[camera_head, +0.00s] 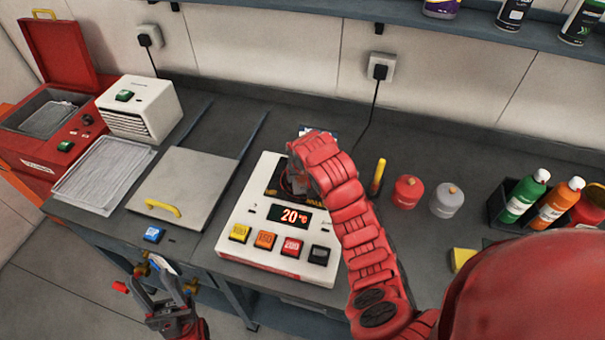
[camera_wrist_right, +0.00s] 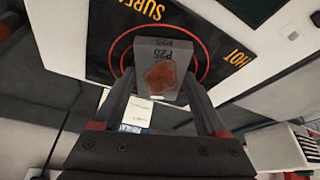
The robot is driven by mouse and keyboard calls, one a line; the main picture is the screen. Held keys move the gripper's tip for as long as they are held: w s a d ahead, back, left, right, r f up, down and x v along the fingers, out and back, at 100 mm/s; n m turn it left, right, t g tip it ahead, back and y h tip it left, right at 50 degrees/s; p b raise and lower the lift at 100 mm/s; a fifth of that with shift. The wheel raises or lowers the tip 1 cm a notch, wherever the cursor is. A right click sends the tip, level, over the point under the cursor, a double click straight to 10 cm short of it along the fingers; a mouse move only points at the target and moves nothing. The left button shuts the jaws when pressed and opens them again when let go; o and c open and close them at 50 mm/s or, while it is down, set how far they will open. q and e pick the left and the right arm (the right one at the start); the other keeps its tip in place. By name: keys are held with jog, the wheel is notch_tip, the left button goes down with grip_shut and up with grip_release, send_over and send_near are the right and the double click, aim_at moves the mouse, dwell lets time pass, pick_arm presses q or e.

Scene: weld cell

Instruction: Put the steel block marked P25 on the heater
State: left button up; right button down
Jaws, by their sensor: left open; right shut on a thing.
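The heater (camera_head: 262,218) is a white box on the bench with a display reading 20 °C, several coloured buttons in front and a black hot plate behind. The steel block marked P25 (camera_wrist_right: 160,70) is grey with a rust-brown patch. My right gripper (camera_wrist_right: 160,88) is shut on it, over the red rings of the heater's black plate (camera_wrist_right: 105,35). Whether the block touches the plate, I cannot tell. In the head view my right arm mostly hides block and gripper. My left gripper (camera_head: 163,277) is open and empty, low in front of the bench.
Left of the heater are a flat grey lid with a yellow handle (camera_head: 163,208), a wire tray (camera_head: 103,172) and a white vented box (camera_head: 140,108). Right are a yellow stick (camera_head: 378,177), a red canister (camera_head: 408,191), a grey canister (camera_head: 447,200) and bottles (camera_head: 523,197).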

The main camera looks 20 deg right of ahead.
jog(key=shift+w, duration=0.1)
jog(key=shift+c, duration=1.9)
grip_release()
jog(key=shift+f, duration=0.15)
jog(key=o, duration=0.4)
